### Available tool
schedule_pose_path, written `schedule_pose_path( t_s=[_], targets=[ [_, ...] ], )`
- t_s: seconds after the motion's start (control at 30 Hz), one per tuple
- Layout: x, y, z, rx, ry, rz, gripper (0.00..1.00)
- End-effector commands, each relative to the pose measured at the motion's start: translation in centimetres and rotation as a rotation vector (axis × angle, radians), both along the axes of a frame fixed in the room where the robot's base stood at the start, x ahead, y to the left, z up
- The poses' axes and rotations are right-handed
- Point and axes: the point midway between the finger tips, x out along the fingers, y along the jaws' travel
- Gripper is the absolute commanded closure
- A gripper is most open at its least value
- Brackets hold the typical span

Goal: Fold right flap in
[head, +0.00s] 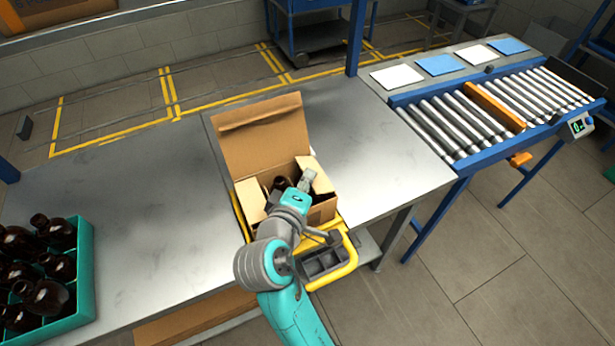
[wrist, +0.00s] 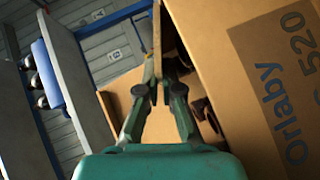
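The open cardboard box (head: 322,213) stands at the front edge of the steel table in the head view. Its large back flap (head: 262,140) stands up. The right flap (head: 321,181) sticks up beside my gripper (head: 308,177). In the wrist view my gripper (wrist: 160,76) has its fingers close together on a thin cardboard edge, which looks like the right flap (wrist: 157,38) seen edge-on. Brown bottles (head: 280,184) show inside the box, partly hidden by my arm. A printed cardboard panel (wrist: 260,70) fills the right of the wrist view.
A teal crate of bottles (head: 82,262) stands at the left of the table (head: 150,215). A yellow-framed holder with a grey tray (head: 325,262) is at the table's front, beside my arm. A roller conveyor (head: 440,125) is to the right. The table's middle is clear.

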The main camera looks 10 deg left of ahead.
Motion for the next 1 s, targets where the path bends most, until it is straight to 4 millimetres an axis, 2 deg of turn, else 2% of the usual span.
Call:
schedule_pose_path(
  t_s=[0.1,0.2,0.23,0.53,0.67,0.77,1.0],
  targets=[
    [0.0,0.0,0.0,0.001,0.001,0.000,1.00],
    [0.0,0.0,0.0,0.001,0.001,0.000,0.73],
    [0.0,0.0,0.0,0.001,0.001,0.000,0.70],
    [-0.1,0.0,0.0,0.001,0.000,0.001,0.70],
    [-0.9,0.3,0.2,0.001,0.001,0.003,0.70],
    [-2.3,0.5,0.6,0.001,0.000,0.004,0.70],
    [-7.0,1.3,1.9,0.001,0.000,0.005,0.70]
  ],
)
